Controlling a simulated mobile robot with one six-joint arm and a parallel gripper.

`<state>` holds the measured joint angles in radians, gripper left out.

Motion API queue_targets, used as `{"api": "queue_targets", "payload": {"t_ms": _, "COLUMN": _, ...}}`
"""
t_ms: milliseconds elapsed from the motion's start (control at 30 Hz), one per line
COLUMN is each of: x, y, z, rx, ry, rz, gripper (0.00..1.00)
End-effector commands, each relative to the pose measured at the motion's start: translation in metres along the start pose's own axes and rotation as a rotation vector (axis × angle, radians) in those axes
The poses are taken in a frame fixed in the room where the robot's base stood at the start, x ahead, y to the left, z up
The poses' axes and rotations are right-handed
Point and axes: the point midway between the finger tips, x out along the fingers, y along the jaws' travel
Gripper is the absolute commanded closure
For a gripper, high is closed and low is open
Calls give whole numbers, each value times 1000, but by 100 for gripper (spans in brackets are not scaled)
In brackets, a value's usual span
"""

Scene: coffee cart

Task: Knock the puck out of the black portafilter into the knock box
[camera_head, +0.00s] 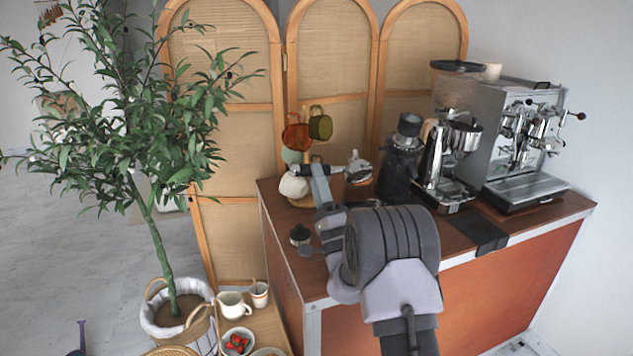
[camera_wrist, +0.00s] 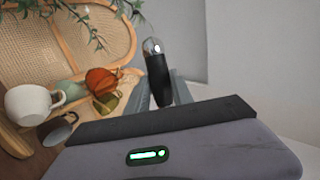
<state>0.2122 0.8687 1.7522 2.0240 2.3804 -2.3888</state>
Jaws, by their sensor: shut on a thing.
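The black portafilter (camera_head: 357,169) is held up above the left part of the counter, its metal head to the right of my gripper. Its black handle (camera_wrist: 158,78) shows between the fingers in the wrist view, with a shiny metal end above. My gripper (camera_head: 319,172) is shut on this handle; its fingers also show in the wrist view (camera_wrist: 160,92). The portafilter's head is out of the wrist view, and I cannot make out the puck. I cannot identify the knock box; my arm covers part of the counter.
A grinder (camera_head: 448,150) and espresso machine (camera_head: 525,140) stand at the right of the counter (camera_head: 575,205). A dark canister-like device (camera_head: 397,175) stands right of the portafilter. Orange (camera_head: 296,136) and green (camera_head: 320,124) cups hang behind. A tamper (camera_head: 299,234) stands at the left edge.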

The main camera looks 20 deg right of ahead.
Motion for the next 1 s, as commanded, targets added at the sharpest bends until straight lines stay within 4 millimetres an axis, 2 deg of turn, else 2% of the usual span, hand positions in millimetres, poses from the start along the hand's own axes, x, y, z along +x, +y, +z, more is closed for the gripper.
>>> {"api": "queue_targets", "payload": {"t_ms": 300, "x": -2, "y": 2, "z": 0, "rx": -1, "ry": 0, "rz": -3, "gripper": 100}}
{"api": "queue_targets", "payload": {"t_ms": 633, "x": -46, "y": 44, "z": 3, "rx": 0, "ry": 0, "rz": -1, "gripper": 100}}
{"api": "queue_targets", "payload": {"t_ms": 767, "x": -39, "y": 38, "z": 3, "rx": -2, "ry": 0, "rz": -5, "gripper": 100}}
{"api": "queue_targets", "payload": {"t_ms": 1000, "x": 1, "y": -1, "z": 0, "rx": -1, "ry": -1, "rz": -5, "gripper": 100}}
